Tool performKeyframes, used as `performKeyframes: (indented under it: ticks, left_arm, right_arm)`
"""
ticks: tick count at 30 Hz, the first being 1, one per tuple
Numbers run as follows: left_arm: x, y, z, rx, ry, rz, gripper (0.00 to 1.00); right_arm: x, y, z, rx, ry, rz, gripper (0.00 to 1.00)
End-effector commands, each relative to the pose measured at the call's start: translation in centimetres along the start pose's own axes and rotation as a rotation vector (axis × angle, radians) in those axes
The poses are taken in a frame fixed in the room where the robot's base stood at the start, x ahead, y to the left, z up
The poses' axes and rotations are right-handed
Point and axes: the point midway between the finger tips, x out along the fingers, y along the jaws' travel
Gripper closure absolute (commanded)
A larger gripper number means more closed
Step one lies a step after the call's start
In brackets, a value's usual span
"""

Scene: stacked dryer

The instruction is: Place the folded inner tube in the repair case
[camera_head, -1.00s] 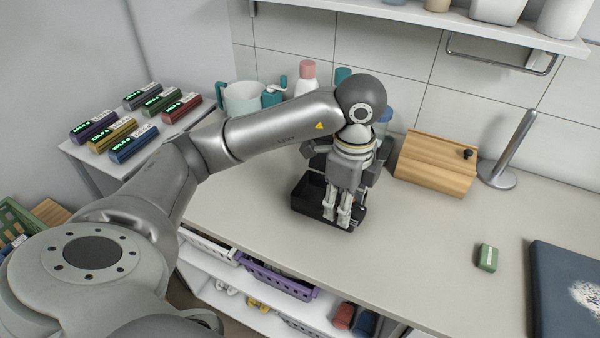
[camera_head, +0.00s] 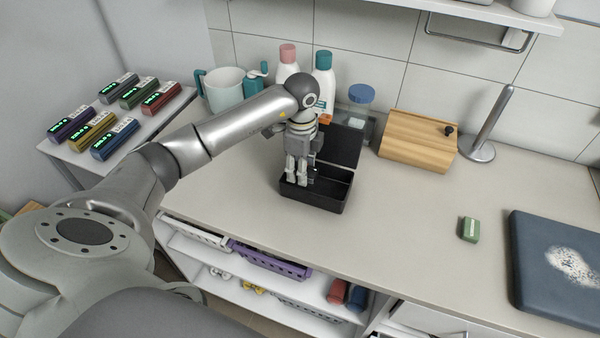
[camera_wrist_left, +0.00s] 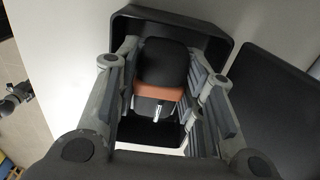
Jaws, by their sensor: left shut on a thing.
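The repair case (camera_head: 328,200) is an open black box on the counter, its lid (camera_head: 339,146) raised at the back. My left gripper (camera_head: 299,181) points down over the left part of the case, fingertips at about rim level or just inside. In the left wrist view, the left gripper (camera_wrist_left: 165,95) is shut on the folded inner tube (camera_wrist_left: 165,64), a black bundle with an orange-brown band and a silver valve. The case (camera_wrist_left: 205,36) shows behind and around it. Whether the tube touches the case floor is not clear. The tube is hidden in the head view. My right gripper is not in view.
A wooden box (camera_head: 418,140) and a metal upright holder (camera_head: 487,130) stand right of the case. Bottles (camera_head: 323,78) and a pitcher (camera_head: 224,90) stand behind. A green block (camera_head: 469,229) and a dark mat (camera_head: 556,268) lie at right. The counter between is clear.

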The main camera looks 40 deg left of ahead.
Motion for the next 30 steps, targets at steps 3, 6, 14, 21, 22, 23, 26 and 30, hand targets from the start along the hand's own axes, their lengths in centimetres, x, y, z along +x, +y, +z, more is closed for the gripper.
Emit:
performKeyframes:
  ticks: [3, 6, 14, 21, 22, 23, 26, 30]
  left_arm:
    - [0.7, -0.5, 0.4, -0.002, -0.001, 0.0, 0.89]
    - [2.0, -0.4, 0.5, -0.001, -0.001, 0.005, 0.89]
    - [3.9, -0.6, 0.5, 0.001, -0.001, -0.001, 0.89]
    - [4.2, -0.6, 0.4, 0.0, -0.001, -0.001, 0.89]
    - [4.3, -0.6, 0.5, 0.0, -0.001, -0.001, 0.89]
    - [4.2, -0.5, 0.4, 0.0, -0.001, -0.001, 0.6]
    - [4.2, -0.5, 0.4, 0.0, -0.001, -0.001, 0.54]
    - [4.2, -0.5, 0.4, 0.0, -0.001, -0.001, 0.54]
  right_arm:
    - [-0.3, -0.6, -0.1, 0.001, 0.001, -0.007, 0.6]
    - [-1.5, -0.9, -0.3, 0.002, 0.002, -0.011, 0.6]
    - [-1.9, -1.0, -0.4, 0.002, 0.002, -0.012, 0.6]
    - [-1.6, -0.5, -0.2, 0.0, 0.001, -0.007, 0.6]
    - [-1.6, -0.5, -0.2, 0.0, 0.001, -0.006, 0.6]
    - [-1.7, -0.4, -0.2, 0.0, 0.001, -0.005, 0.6]
    - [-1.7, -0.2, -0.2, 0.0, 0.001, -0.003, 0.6]
    - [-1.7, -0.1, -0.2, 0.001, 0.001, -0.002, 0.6]
